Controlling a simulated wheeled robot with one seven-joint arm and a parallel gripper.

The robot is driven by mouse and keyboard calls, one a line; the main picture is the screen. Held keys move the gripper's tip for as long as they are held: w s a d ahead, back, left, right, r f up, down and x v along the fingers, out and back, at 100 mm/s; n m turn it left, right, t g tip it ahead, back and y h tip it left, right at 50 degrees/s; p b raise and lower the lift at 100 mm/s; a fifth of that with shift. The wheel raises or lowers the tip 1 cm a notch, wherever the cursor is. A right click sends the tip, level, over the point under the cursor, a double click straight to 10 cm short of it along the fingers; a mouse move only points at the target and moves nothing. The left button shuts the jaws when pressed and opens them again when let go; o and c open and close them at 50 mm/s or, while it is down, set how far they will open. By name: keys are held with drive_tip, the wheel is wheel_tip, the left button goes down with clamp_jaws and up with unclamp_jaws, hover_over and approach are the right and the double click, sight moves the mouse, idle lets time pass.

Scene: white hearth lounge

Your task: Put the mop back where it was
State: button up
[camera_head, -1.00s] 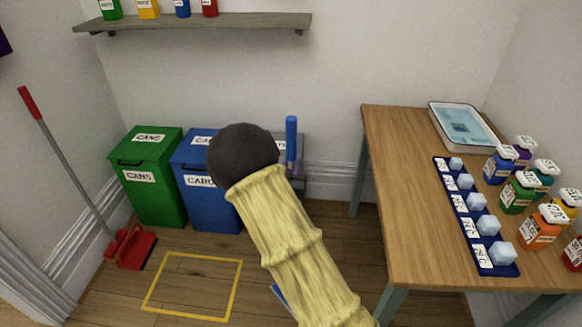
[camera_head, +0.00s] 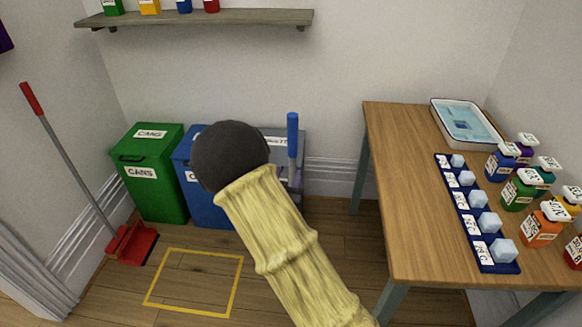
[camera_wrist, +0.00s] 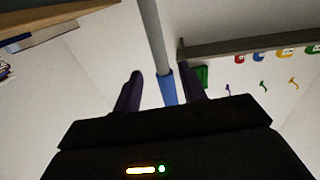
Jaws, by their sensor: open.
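The mop shows in the head view as an upright blue handle grip (camera_head: 292,135) in front of the back wall; its lower part is hidden behind my arm. In the wrist view the mop's grey pole and blue grip (camera_wrist: 168,88) run between the two dark fingers of my gripper (camera_wrist: 161,78). The fingers are apart, one on each side of the mop, with a visible gap at the left finger. In the head view my gripper is mostly hidden behind my arm. A yellow outlined rectangle (camera_head: 150,295) is on the floor, empty where visible.
Green (camera_head: 155,195) and blue (camera_head: 205,212) bins stand along the back wall, with a grey bin (camera_head: 278,133) beside them. A red dustpan (camera_head: 133,244) with a long handle leans at left. A wooden table (camera_head: 410,190) with bottles stands at right. A shelf (camera_head: 200,18) hangs above.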

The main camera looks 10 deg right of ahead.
drive_tip(key=v, duration=0.5)
drive_tip(key=shift+s+a, duration=0.15)
drive_tip(key=shift+s, duration=0.25)
drive_tip(key=s+d+n+g+y, duration=0.2)
drive_tip(key=s+g+y, duration=0.1)
drive_tip(key=s+g, duration=0.4)
drive_tip(key=s+d+n+g+y, duration=0.3)
drive_tip(key=s+g, duration=0.3)
drive_tip(key=s, duration=0.5)
drive_tip(key=shift+s+f+g+y, duration=0.2)
drive_tip(key=shift+s+g+y, duration=0.15)
drive_tip(key=shift+y, duration=0.45)
drive_tip(key=shift+w+r, duration=0.1)
